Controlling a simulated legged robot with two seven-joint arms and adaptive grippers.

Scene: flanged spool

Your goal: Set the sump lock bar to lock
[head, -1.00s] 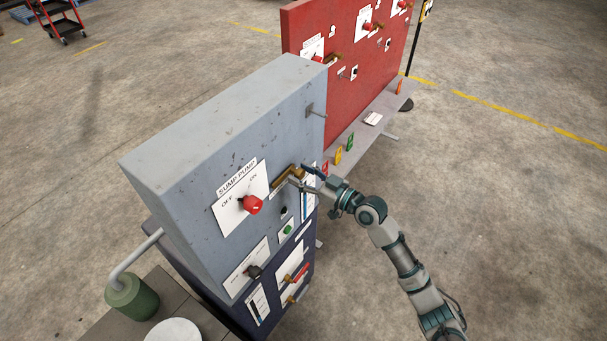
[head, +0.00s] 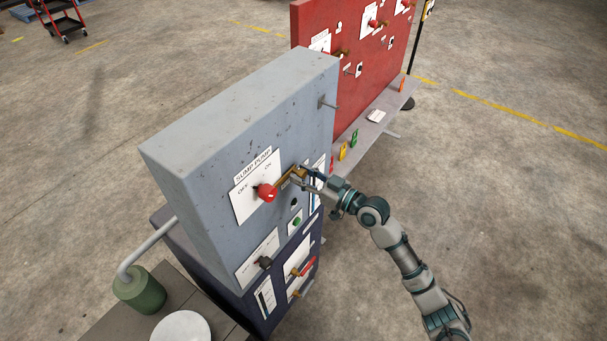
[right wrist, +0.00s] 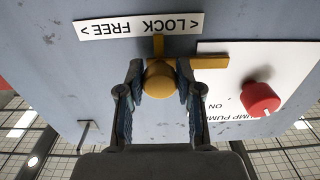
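The sump lock bar (head: 285,179) is a brass bar on the grey face of the sump pump cabinet (head: 239,108). My right gripper (head: 302,175) is at its knob end. In the right wrist view, the fingers flank the round brass knob (right wrist: 159,80) closely on both sides and look shut on it. The bar (right wrist: 205,63) runs right from the knob towards the red switch (right wrist: 261,98). A brass tab (right wrist: 158,46) points at the upside-down LOCK / FREE label (right wrist: 139,25), a little right of its middle, on the LOCK side. My left gripper is not in view.
The red switch (head: 266,193) sits close to the bar's far end. A black knob (head: 265,263) and a green button (head: 297,221) are lower on the cabinet. A red board (head: 352,65) and shelf stand behind. Floor to the right is open.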

